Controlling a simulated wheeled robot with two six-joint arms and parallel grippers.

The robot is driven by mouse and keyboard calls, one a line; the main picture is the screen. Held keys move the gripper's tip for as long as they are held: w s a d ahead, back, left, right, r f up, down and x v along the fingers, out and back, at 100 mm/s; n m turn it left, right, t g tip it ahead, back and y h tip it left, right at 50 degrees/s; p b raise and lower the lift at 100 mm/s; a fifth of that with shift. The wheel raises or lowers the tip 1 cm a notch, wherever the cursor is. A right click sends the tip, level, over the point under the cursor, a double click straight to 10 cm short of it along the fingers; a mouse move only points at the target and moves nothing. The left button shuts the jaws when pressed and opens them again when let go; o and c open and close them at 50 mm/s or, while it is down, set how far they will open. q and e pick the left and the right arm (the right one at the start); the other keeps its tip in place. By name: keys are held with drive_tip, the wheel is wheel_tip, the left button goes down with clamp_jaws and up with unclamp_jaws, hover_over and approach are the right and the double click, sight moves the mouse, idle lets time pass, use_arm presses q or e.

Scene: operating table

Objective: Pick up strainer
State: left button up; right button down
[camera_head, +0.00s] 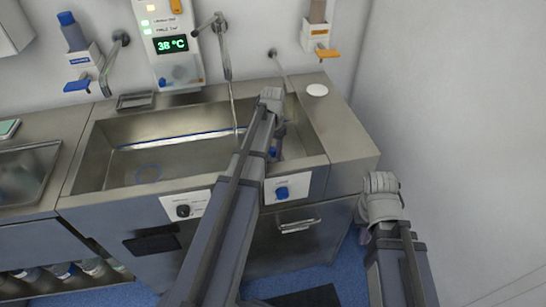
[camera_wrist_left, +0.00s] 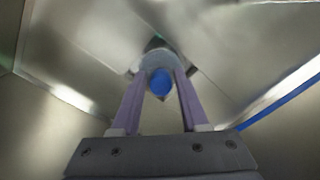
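Some blue shows beside my left arm in the head view, too small to identify. My right gripper (camera_head: 382,190) is right of the counter; its finger opening does not show.
A white disc (camera_head: 317,90) lies on the right counter. Wall dispensers (camera_head: 78,55) hang at the back. The white wall closes the right side.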

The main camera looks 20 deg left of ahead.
sight(272, 149)
use_arm(q)
clamp_jaws()
drive_tip(key=shift+r, duration=0.1)
idle(0.4)
wheel_tip(272, 149, up, 10)
drive_tip(key=p, duration=1)
drive_tip(key=shift+a, duration=0.1)
